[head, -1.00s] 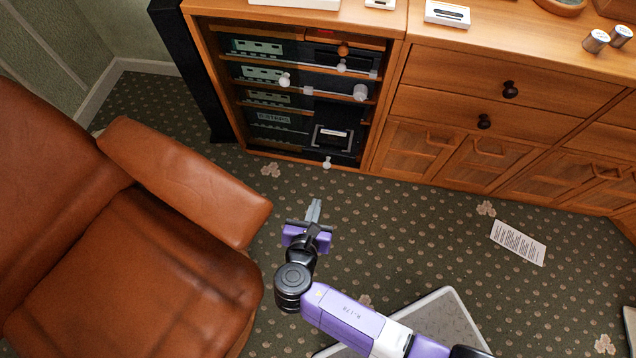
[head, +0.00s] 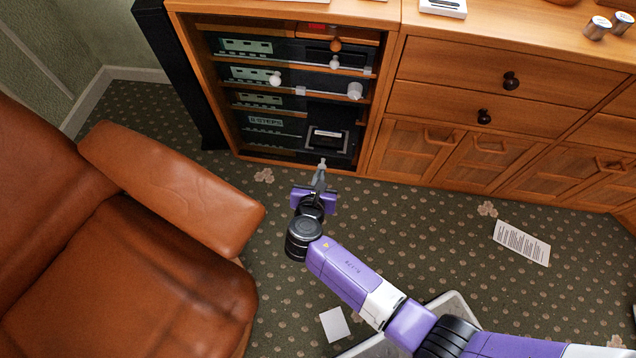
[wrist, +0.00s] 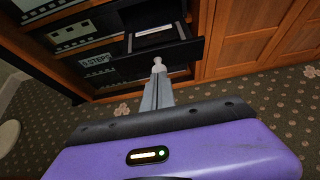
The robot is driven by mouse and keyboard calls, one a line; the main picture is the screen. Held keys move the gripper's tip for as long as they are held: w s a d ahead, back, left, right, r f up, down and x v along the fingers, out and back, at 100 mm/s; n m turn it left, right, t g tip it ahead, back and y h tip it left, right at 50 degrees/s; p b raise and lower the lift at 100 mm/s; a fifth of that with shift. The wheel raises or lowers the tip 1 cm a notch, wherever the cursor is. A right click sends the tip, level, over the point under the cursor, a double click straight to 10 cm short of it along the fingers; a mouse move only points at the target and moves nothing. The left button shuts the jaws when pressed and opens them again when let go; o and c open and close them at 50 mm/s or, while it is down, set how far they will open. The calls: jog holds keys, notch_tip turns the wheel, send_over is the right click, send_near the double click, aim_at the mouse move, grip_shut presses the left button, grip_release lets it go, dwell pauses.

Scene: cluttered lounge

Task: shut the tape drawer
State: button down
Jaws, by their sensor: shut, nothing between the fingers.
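The tape drawer (head: 340,158) is the black drawer low in the right part of the wooden stereo cabinet. It stands pulled out, with a dark box with a pale label (head: 328,140) inside; the drawer also shows in the wrist view (wrist: 186,57). Its pale round knob (wrist: 159,63) is on the front face. My gripper (wrist: 157,76) is shut and empty, with its fingertips right at the knob in the picture; I cannot tell whether they touch. In the head view my gripper (head: 321,170) is just in front of the drawer, low over the carpet.
A brown leather armchair (head: 170,175) stands close on the left. A tall black speaker (head: 180,75) is beside the cabinet. Wooden drawers and doors (head: 440,150) run to the right. A printed sheet (head: 521,243) and a blank white paper (head: 335,324) lie on the carpet.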

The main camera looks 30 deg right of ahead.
aim_at(329, 125)
dwell(0.3)
jog(key=w+d, duration=0.3)
jog(key=w, duration=0.2)
jog(key=w+d+b, duration=0.1)
jog(key=w+d, duration=0.3)
jog(key=w, duration=0.1)
jog(key=w+d, duration=0.4)
jog(key=w, duration=0.1)
jog(key=shift+b, duration=0.3)
jog(key=shift+s+a, duration=0.15)
